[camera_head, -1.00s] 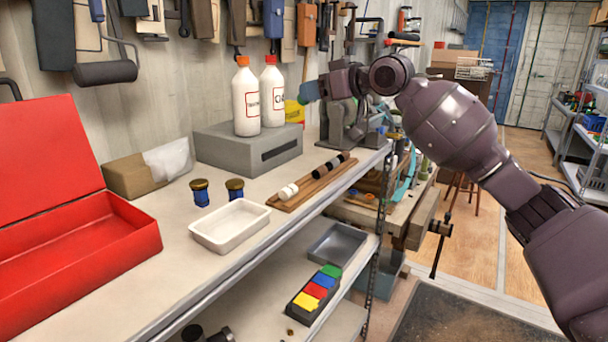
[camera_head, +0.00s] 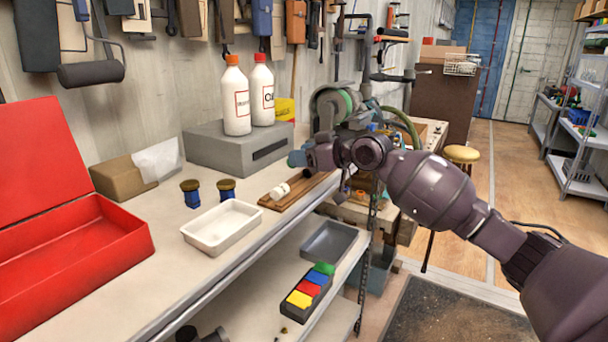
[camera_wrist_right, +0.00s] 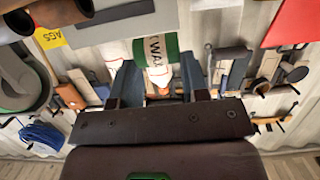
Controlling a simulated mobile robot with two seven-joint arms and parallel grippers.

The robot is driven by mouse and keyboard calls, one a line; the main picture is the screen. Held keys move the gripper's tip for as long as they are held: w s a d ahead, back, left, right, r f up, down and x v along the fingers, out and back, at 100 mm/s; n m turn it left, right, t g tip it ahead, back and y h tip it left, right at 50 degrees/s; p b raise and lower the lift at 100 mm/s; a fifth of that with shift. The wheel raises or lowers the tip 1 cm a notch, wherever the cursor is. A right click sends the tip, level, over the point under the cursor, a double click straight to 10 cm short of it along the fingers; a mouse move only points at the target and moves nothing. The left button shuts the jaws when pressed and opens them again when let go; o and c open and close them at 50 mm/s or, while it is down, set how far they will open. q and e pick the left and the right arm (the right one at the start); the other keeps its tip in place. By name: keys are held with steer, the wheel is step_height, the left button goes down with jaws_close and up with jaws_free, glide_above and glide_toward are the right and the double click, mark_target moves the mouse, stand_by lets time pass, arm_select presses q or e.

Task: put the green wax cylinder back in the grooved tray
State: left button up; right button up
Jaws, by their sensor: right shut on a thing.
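In the head view my right gripper (camera_head: 299,158) is just above and behind the grooved tray (camera_head: 302,193), and I cannot make out the cylinder there. The wooden tray lies on the bench top. A white cylinder (camera_head: 280,190) lies in its near part; my gripper and wrist hide much of its far part. My left gripper is not in view.
A grey box (camera_head: 215,150) with two white bottles (camera_head: 236,100) stands behind the tray. A white dish (camera_head: 222,228), two blue jars (camera_head: 192,197) and a red case (camera_head: 75,250) are to the left. A lower shelf holds coloured blocks (camera_head: 310,285).

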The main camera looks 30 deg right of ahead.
mark_target(304, 185)
steer(key=shift+f, duration=2.55)
steer(key=o, duration=0.9)
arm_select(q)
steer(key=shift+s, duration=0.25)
